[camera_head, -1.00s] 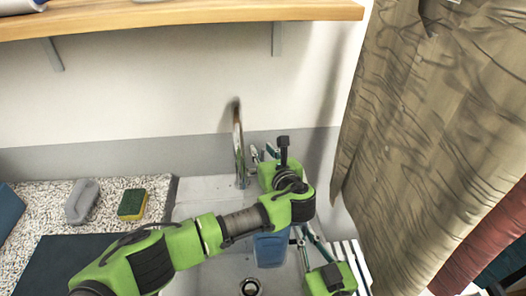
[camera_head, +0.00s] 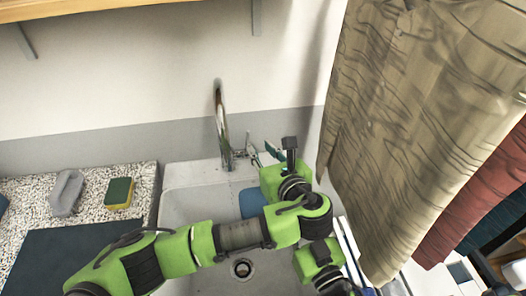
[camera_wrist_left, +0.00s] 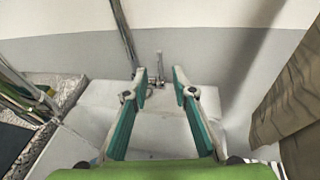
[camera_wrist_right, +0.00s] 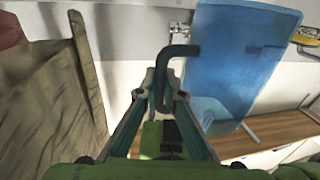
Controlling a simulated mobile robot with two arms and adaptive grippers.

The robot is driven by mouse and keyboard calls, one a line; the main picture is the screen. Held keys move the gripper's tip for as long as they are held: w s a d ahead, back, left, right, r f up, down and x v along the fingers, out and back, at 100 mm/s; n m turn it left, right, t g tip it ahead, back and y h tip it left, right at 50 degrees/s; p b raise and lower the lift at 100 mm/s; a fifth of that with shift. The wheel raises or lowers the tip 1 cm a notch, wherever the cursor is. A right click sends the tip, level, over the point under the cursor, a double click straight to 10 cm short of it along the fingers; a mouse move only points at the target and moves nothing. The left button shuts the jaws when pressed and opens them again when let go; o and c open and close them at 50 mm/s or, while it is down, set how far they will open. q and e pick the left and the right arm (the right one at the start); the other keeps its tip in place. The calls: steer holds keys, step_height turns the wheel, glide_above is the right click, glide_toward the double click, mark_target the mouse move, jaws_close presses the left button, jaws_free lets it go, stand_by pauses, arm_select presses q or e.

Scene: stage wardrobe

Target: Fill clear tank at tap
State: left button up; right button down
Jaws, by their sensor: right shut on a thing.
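The clear tank (camera_head: 252,203) looks blue and is in the sink, below and slightly right of the tap spout (camera_head: 222,125), partly hidden by my left arm. In the right wrist view the tank (camera_wrist_right: 240,60) is large, and my right gripper (camera_wrist_right: 160,85) is shut on its dark hooked handle (camera_wrist_right: 178,52). My left gripper (camera_head: 271,153) is near the tap's lever (camera_head: 250,148). In the left wrist view the left gripper (camera_wrist_left: 159,82) is open and empty, with the lever (camera_wrist_left: 158,65) beyond and between its fingertips. I cannot tell whether water is running.
The sink (camera_head: 185,185) has a drain (camera_head: 241,268) in its floor. A sponge (camera_head: 119,193) and a grey object (camera_head: 67,192) lie on the speckled counter at left. Tan cloth (camera_head: 410,130) hangs close on the right. A wooden shelf (camera_head: 130,8) is above.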

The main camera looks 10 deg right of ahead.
mark_target(248, 134)
arm_select(q)
steer(key=shift+s, duration=0.4)
steer(key=shift+g, duration=0.7)
steer(key=x, duration=0.4)
steer(key=r+x, duration=0.1)
steer(key=x, duration=0.7)
steer(key=shift+w+d+r, duration=0.1)
steer(key=shift+w+r, duration=0.05)
steer(key=shift+w, duration=0.25)
jaws_close()
